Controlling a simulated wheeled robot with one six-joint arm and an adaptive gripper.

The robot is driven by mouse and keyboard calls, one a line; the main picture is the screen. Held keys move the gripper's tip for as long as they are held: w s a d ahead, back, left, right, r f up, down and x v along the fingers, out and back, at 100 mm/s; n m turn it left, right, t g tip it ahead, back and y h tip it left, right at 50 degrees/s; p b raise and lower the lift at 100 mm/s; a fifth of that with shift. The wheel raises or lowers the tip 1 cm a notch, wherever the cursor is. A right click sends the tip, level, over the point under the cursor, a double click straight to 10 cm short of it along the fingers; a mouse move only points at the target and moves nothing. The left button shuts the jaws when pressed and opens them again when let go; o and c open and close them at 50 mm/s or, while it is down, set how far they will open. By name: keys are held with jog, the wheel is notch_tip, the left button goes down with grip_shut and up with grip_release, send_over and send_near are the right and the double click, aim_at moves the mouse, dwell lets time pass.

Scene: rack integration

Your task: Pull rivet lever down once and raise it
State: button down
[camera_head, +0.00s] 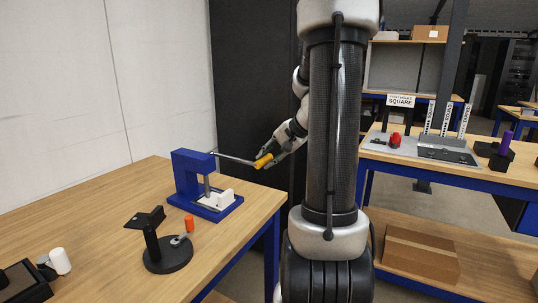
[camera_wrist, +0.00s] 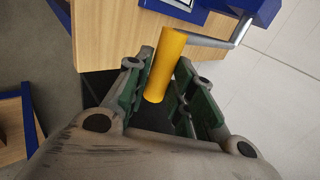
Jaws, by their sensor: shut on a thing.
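The rivet press (camera_head: 190,180) is blue and stands on the wooden table at the left in the head view. Its grey lever (camera_head: 233,158) sticks out to the right, close to level, and ends in a yellow handle (camera_head: 264,161). My gripper (camera_head: 277,153) is at that handle. In the wrist view the yellow handle (camera_wrist: 165,65) lies between the fingers of my gripper (camera_wrist: 160,88), which are shut on it. The grey lever (camera_wrist: 205,40) runs from the handle toward the blue press at the top. A white block (camera_head: 215,198) sits on the press base.
A black round stand (camera_head: 166,255) with an orange piece (camera_head: 189,223) is in front of the press. A white cylinder (camera_head: 60,261) is at the table's left. A second table (camera_head: 470,172) with signs and fixtures stands at the right. My arm hides part of the middle.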

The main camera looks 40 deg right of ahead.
jog(key=shift+s+f, duration=0.4)
jog(key=shift+f, duration=0.3)
jog(key=c, duration=1.5)
grip_release()
jog(key=shift+o, duration=1.2)
jog(key=shift+w+d+f, duration=0.1)
jog(key=shift+w, duration=0.05)
jog(key=shift+w, duration=0.1)
jog(key=shift+r, duration=0.2)
jog(key=shift+r, duration=0.15)
jog(key=v, duration=1.1)
jog(key=shift+s+r, duration=0.2)
jog(key=shift+r, duration=0.1)
